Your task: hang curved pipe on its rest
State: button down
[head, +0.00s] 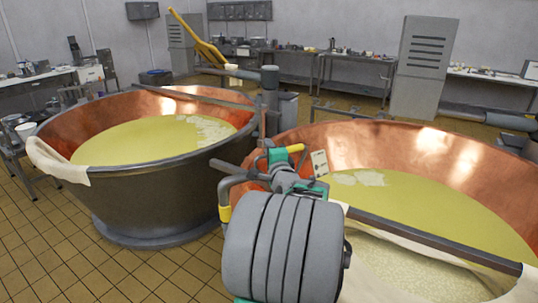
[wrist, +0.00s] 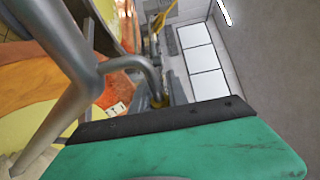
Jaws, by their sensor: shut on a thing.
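My gripper (head: 296,176), with green fingers, is in front of the right vat in the head view. It is shut on the curved pipe (head: 226,187), a grey tube with a bend and yellow parts, held above the vat's near left rim. In the wrist view the pipe (wrist: 76,98) forks, and its curved branch runs beyond the dark pad of one green finger. My forearm covers part of the scene below the gripper. I cannot tell which fitting is the pipe's rest.
The right copper vat (head: 318,139) and left copper vat (head: 66,121) hold yellowish liquid. A bar (head: 430,240) crosses the right vat. A grey post (head: 270,92) stands between them. A yellow paddle (head: 205,45) rises behind the left vat. Tiled floor (head: 50,250) is clear at front left.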

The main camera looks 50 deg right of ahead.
jog(key=shift+r, duration=0.25)
